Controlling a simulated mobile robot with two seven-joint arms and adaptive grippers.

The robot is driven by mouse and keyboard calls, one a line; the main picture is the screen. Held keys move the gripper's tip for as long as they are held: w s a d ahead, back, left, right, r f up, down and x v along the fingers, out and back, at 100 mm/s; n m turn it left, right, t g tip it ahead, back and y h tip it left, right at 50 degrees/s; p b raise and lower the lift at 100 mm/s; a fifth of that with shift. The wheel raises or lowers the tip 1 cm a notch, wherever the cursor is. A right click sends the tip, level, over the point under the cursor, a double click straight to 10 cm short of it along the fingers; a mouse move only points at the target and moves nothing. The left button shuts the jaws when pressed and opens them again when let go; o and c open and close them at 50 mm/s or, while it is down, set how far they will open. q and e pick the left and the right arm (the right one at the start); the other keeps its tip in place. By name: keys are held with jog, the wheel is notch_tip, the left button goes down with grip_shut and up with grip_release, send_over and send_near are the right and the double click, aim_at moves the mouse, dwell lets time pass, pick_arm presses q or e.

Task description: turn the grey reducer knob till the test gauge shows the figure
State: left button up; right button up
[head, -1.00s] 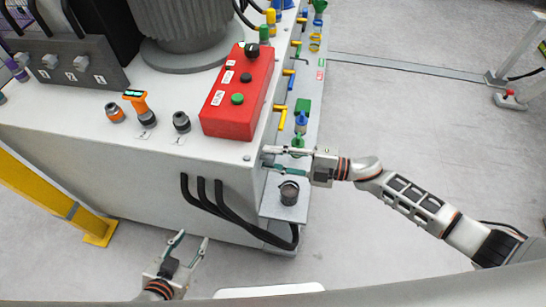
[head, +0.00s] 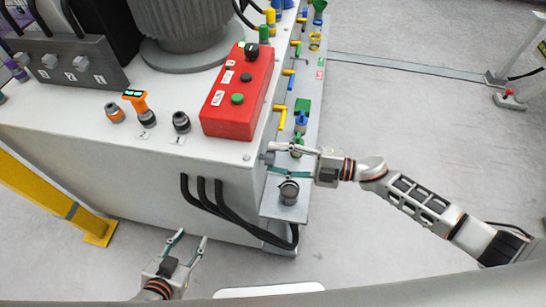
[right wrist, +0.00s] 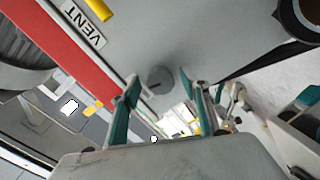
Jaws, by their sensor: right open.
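A grey round knob (head: 267,158), apparently the reducer knob, sits on the side of the white cabinet below the red box. It also shows in the right wrist view (right wrist: 160,78), with a dark line across its face. My right gripper (head: 273,159) is open just off the knob, its two fingers to either side of the line to it, with a gap in front. My left gripper (head: 193,236) is open and empty, low in front of the cabinet. An orange device with a lit green display (head: 135,96) stands on the cabinet top; it may be the test gauge, its figure too small to read.
The red box (head: 238,95) with buttons is on the cabinet corner. Coloured valves and a yellow handle (head: 281,117) line the side beyond my right gripper. A dark-topped cylinder (head: 289,191) stands on the ledge below it. Black hoses (head: 225,208) hang in front.

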pick_arm(q)
jog(key=shift+s, duration=0.1)
pick_arm(e)
jog(key=v, duration=1)
jog(key=shift+d, duration=0.3)
jog(key=shift+s, duration=0.1)
pick_arm(q)
jog(key=p, duration=0.1)
jog(key=r+p, duration=0.1)
jog(key=p, duration=0.1)
jog(key=d+r+p, duration=0.1)
jog(key=shift+s+r, duration=0.25)
jog(key=shift+s, duration=0.15)
pick_arm(e)
jog(key=s+d+f+m+t+h, duration=0.2)
jog(key=s+f+m+h, duration=0.3)
jog(key=m, duration=0.7)
jog(key=s+d+f+m+t+h, duration=0.3)
jog(key=s+f+m+h, duration=0.2)
jog(key=s+m+h, duration=0.4)
jog(key=m, duration=0.3)
jog(key=shift+s+d+f+t, duration=0.2)
jog(key=shift+s+f+t, duration=0.1)
jog(key=shift+s+f, duration=0.1)
pick_arm(q)
jog(key=shift+w+r, duration=0.15)
jog(key=shift+r, duration=0.15)
